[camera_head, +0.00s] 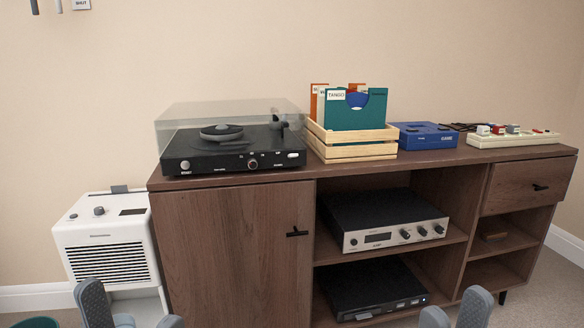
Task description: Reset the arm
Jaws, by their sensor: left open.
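My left gripper (133,312) is at the bottom left, in front of the white appliance. Its grey fingers stand apart, with no object seen between them. My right gripper (455,311) is at the bottom right, in front of the cabinet's lower shelves.
A wooden cabinet (240,240) carries a turntable (235,150), a record crate (352,148), a blue box (424,136) and a pale device (513,138). A white appliance (108,245) stands left. Floor shows at right.

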